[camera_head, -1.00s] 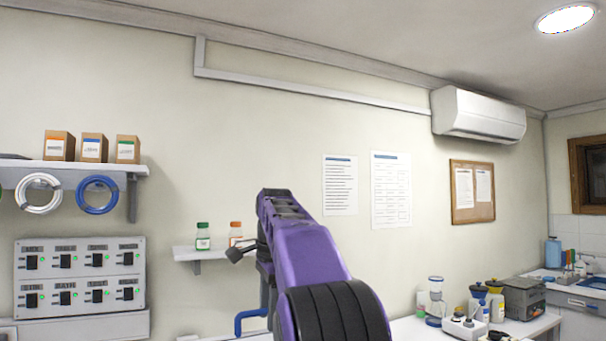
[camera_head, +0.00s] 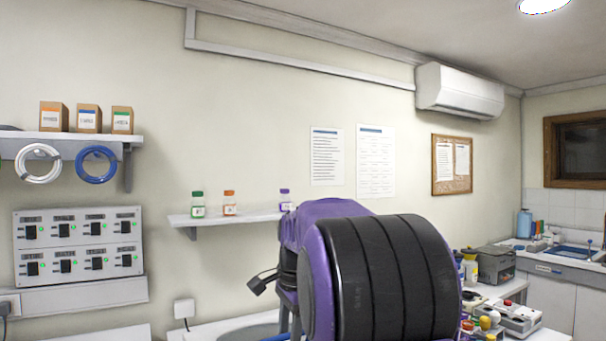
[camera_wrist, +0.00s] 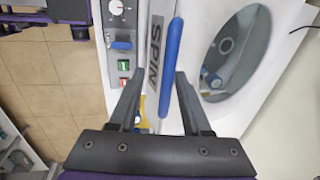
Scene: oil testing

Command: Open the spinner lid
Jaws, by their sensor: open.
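My gripper (camera_wrist: 159,78) is open, with one finger on each side of the blue bar's lower part in the picture. Nothing is seen gripped, and I cannot tell whether the fingers touch the bar. I cannot tell the lid's position. In the head view my arm hides the gripper and most of the spinner.
A round grey-rimmed opening (camera_wrist: 250,75) in a white top lies right of the bar. In the head view, a shelf (camera_head: 235,218) with small bottles hangs on the wall behind my arm. A grey box (camera_head: 495,265) and several bottles stand on the counter to the right.

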